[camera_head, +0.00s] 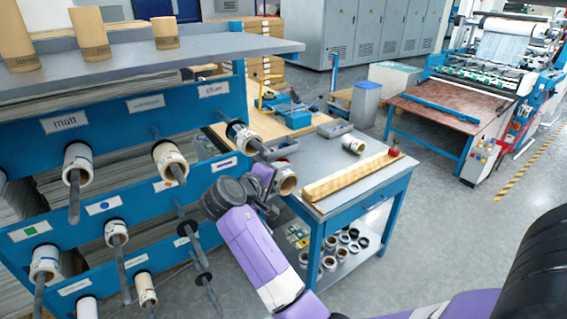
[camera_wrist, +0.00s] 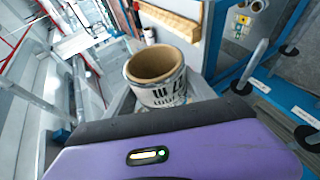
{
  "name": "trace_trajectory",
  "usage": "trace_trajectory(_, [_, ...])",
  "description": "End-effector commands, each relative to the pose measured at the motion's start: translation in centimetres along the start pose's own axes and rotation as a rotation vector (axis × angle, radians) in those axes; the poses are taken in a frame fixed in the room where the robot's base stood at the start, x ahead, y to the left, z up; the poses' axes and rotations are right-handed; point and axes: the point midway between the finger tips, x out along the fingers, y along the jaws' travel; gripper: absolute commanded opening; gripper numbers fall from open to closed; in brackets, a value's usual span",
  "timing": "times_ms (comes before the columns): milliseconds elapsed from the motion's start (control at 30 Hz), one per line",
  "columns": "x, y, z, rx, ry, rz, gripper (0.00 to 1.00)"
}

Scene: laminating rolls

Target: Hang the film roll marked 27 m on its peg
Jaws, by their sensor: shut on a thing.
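My gripper (camera_head: 276,190) is shut on a film roll (camera_head: 287,184), in front of the rack's right end and left of the grey bench. In the wrist view the held roll (camera_wrist: 158,82) has a brown core and a white wrapper with dark print. The print is cut off by my gripper, so I cannot read a length. The blue rack (camera_head: 115,120) carries several grey pegs, many with rolls on them. Two bare pegs with black discs, an upper one (camera_head: 186,222) and a lower one (camera_head: 204,280), show at its lower right. The marks on the peg labels there are too small to read.
The grey bench (camera_head: 385,185) holds a wooden strip (camera_head: 345,181), a loose roll (camera_head: 353,145) and a red item (camera_head: 394,150). Several rolls and rings lie on its lower shelf. Brown tubes (camera_head: 90,35) stand on the rack top. Rolls on neighbouring pegs stick out near my arm.

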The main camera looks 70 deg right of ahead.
Motion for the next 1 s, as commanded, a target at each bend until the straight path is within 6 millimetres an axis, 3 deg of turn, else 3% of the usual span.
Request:
trace_trajectory(100, [0.2, 2.2, 0.2, -0.002, -0.027, 0.038, 0.19])
trace_trajectory(200, [0.4, 2.8, 0.2, -0.003, -0.037, 0.051, 0.19])
trace_trajectory(467, [1.3, 2.6, -1.2, -0.002, -0.038, 0.053, 0.19])
trace_trajectory(1000, [3.5, 2.7, -6.2, -0.001, -0.036, 0.052, 0.19])
